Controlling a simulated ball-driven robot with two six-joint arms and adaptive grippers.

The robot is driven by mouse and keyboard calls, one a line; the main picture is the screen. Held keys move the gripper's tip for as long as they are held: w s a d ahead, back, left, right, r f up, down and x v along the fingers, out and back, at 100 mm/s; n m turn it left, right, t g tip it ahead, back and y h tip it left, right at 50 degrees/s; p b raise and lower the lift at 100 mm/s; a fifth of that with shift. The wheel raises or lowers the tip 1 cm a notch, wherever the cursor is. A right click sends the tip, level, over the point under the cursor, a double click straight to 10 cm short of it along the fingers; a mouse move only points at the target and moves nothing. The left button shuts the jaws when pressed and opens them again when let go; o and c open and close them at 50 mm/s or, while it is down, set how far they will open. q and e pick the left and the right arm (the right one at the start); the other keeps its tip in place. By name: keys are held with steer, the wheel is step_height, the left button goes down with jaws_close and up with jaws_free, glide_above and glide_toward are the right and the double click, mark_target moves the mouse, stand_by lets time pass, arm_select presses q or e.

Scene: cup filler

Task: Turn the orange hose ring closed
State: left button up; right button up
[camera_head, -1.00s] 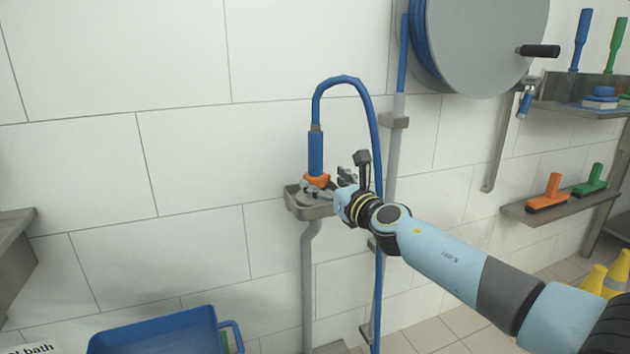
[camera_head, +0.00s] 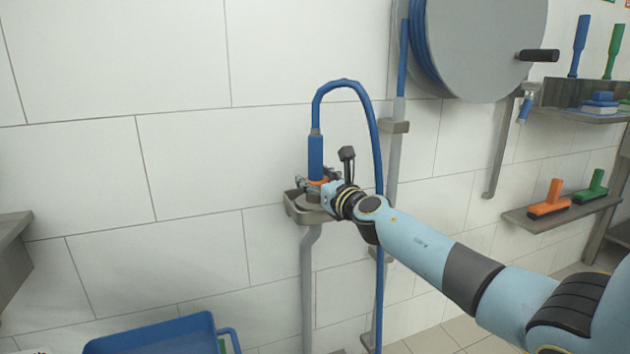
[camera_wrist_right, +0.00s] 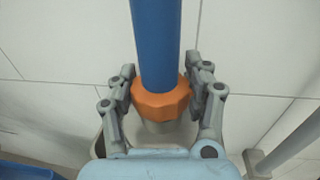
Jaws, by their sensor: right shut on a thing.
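The orange hose ring (camera_wrist_right: 160,101) sits at the lower end of the upright blue hose handle (camera_head: 316,158), above a small grey wall basin (camera_head: 296,212). My right gripper (camera_wrist_right: 160,88) is around the ring, with one finger on each side, and is shut on it. In the head view the right gripper (camera_head: 318,184) reaches the ring from the right and hides part of it. In the wrist view the faceted ring shows in front of a pale fitting below it. My left gripper is in neither view.
The blue hose (camera_head: 374,130) loops over and hangs close beside my right wrist. A hose reel (camera_head: 480,45) is on the wall above. A blue tub (camera_head: 150,335) is at the lower left. Shelves with brushes (camera_head: 550,200) are at the right.

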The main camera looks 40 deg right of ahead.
steer(key=shift+c, duration=1)
steer(key=shift+r+m+h+p, duration=0.15)
steer(key=shift+m+h+p, duration=0.35)
steer(key=shift+h+p, duration=0.3)
steer(key=m+g+h+p, duration=0.1)
steer(key=m+h+p, duration=0.1)
steer(key=shift+h, duration=0.3)
steer(key=shift+m+g+h, duration=0.4)
steer(key=shift+m+h, duration=0.2)
steer(key=shift+h, duration=0.4)
steer(key=shift+f+m+g+h, duration=0.2)
steer(key=shift+m+g+h, duration=0.5)
steer(key=shift+h, duration=0.4)
steer(key=shift+m+h, duration=0.3)
steer(key=o, duration=1.2)
